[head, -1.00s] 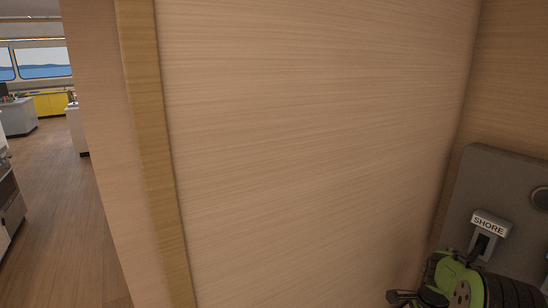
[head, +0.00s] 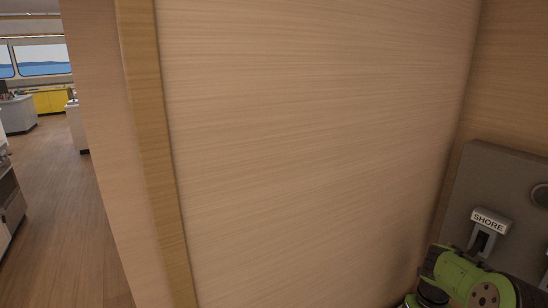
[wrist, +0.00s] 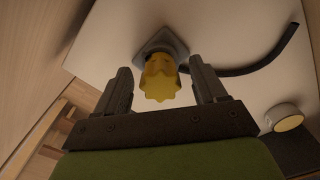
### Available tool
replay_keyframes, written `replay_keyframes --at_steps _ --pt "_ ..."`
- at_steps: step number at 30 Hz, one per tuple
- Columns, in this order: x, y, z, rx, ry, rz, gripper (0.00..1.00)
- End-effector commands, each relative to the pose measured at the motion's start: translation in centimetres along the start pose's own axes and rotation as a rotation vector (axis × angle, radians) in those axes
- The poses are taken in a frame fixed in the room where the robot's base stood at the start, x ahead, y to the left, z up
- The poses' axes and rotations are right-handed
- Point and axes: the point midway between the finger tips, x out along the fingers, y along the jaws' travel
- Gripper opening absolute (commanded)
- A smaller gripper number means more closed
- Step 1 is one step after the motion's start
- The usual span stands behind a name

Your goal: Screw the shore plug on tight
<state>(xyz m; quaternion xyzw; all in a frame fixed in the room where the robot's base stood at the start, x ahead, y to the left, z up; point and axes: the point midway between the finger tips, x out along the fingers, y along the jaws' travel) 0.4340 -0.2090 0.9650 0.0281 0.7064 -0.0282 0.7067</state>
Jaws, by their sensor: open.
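The shore plug, a yellow ribbed knob (wrist: 159,76), shows in the wrist view on a grey mount (wrist: 161,42) fixed to a pale panel. My gripper (wrist: 162,84) is open, with one dark finger on each side of the yellow plug and a visible gap to each. Whether the plug is fully seated cannot be told. In the head view a small "SHORE" label (head: 489,220) sits on a grey panel (head: 500,165) at the right. My green arm hides what lies below it, and neither the plug nor the fingertips show there.
A dark cable (wrist: 262,62) curves from the mount to the right. A round pale knob (wrist: 287,119) is at the lower right of the panel. A wooden wall (head: 310,130) fills the middle of the head view. Open floor (head: 55,220) lies at the left.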

Motion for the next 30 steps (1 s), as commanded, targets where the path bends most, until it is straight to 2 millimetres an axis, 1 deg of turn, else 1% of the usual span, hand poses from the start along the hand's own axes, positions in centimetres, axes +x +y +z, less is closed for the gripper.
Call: replay_keyframes --at_steps 5,21,23,30 --pt "-0.6 0.0 0.0 -0.001 0.0 0.0 0.71" --pt "-6.9 0.0 0.0 0.0 0.0 -0.001 0.71" --pt "-7.2 0.0 0.0 -0.001 0.001 0.0 0.71" --pt "-7.0 0.0 0.0 -0.001 0.001 0.0 0.71"
